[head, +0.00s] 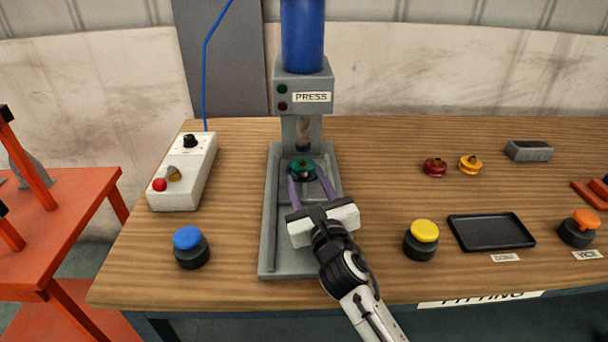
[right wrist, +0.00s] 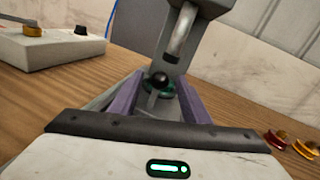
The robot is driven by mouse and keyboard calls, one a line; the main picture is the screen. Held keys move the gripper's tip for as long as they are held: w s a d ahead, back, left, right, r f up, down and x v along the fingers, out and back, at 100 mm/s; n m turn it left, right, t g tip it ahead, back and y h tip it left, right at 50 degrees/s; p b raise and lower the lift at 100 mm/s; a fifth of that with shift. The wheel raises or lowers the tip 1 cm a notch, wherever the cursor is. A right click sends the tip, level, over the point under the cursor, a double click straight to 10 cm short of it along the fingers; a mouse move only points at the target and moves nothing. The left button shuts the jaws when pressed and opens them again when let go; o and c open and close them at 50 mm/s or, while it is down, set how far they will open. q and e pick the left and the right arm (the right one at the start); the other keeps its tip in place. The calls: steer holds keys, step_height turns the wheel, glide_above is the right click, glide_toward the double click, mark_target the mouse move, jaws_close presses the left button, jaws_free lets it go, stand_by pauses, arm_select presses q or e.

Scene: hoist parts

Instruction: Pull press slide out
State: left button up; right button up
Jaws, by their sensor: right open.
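The press (head: 303,92) stands at the back of the wooden table, with its grey base (head: 271,255) running toward me. A green wheel-like part (head: 302,162) sits under the ram (head: 303,130), at the slide's place in the base. A dark knob in front of the green part shows in the right wrist view (right wrist: 158,80). My right gripper (head: 305,175) reaches over the base, its purple fingers open on either side of the knob. I cannot tell whether they touch it. The slide's plate is mostly hidden by the gripper. My left gripper is not in view.
A white control box (head: 183,172) and a blue button (head: 189,247) stand left of the press. A yellow button (head: 422,240), a black tray (head: 491,232) and red (head: 435,167) and yellow (head: 470,164) pulleys are on the right. The front of the base is clear.

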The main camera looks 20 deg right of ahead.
steer(key=shift+w+d, duration=0.1)
steer(key=shift+w, duration=1.1)
jaws_close()
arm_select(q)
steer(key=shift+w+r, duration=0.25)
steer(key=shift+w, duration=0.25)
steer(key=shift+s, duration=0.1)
